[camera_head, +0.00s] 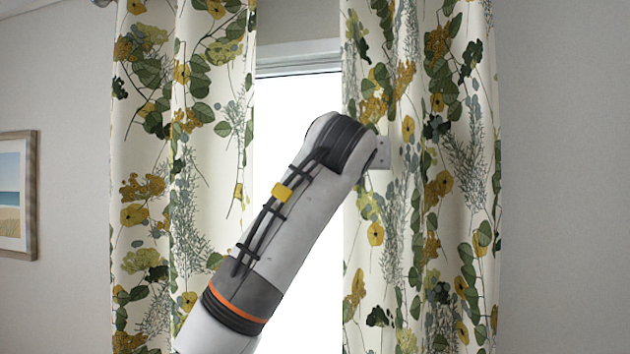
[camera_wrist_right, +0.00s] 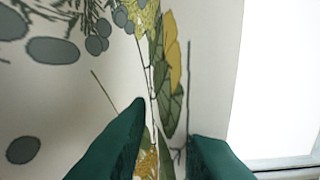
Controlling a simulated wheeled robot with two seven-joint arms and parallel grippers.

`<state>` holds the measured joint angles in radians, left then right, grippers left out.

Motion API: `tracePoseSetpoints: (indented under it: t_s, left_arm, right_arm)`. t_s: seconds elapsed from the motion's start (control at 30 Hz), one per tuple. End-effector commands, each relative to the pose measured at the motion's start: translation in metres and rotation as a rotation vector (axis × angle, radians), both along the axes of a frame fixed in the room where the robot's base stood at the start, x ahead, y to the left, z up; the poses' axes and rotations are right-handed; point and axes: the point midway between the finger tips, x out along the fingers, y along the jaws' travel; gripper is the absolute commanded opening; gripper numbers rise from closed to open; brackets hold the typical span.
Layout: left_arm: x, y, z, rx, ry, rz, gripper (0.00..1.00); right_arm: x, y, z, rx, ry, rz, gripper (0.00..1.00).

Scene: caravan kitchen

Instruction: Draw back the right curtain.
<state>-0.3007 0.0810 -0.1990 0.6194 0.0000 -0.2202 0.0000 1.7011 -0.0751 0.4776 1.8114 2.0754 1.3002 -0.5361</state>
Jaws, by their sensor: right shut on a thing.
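The right curtain (camera_head: 430,200), cream with a green and mustard leaf print, hangs in folds over the right side of the bright window (camera_head: 305,115). My arm reaches up from below to this curtain's inner edge; its thick wrist link hides the gripper in the head view. In the right wrist view the two dark green fingers of my right gripper (camera_wrist_right: 165,121) are shut on printed curtain cloth (camera_wrist_right: 60,110), with a fold running between them. The bright window shows beside the cloth there. My left gripper is not in view.
The matching left curtain (camera_head: 185,150) hangs on the other side of the window. A framed beach picture (camera_head: 17,195) is on the left wall. The grey wall (camera_head: 560,180) right of the right curtain is bare.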

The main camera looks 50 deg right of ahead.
Motion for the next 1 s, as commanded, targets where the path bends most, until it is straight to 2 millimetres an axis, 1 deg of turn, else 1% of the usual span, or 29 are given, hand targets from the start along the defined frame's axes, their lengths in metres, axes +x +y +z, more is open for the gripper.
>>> tracePoseSetpoints:
  t_s: [0.03,0.1,0.2,0.3,0.43,0.73,0.77,0.8,0.9,1.0]
  left_arm:
    - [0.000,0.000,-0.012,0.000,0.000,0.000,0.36]
    - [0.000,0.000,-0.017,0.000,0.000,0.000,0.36]
    - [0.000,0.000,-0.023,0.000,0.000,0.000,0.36]
    - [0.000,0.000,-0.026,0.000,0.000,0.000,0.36]
    - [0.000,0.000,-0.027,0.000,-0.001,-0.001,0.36]
    - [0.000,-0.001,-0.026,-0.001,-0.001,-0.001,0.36]
    - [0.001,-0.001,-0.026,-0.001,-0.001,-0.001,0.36]
    - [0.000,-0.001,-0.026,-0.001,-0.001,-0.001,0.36]
    - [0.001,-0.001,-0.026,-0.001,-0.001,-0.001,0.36]
    - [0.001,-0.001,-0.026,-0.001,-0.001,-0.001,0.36]
  right_arm:
    - [-0.012,-0.006,-0.006,0.003,-0.005,-0.005,0.00]
    - [-0.023,-0.012,-0.005,0.003,-0.005,-0.004,0.00]
    - [-0.035,-0.019,-0.004,0.004,-0.003,-0.003,0.00]
    - [-0.043,-0.023,-0.002,0.002,0.000,-0.003,0.00]
    - [-0.047,-0.025,-0.001,0.003,0.001,-0.002,0.00]
    - [-0.047,-0.025,0.000,0.002,0.002,-0.002,0.00]
    - [-0.047,-0.025,0.000,0.002,0.002,-0.002,0.21]
    - [-0.047,-0.025,0.000,0.002,0.002,-0.002,0.28]
    - [-0.046,-0.024,0.000,0.001,0.002,-0.001,0.42]
    - [-0.046,-0.024,0.000,0.001,0.002,-0.001,0.42]
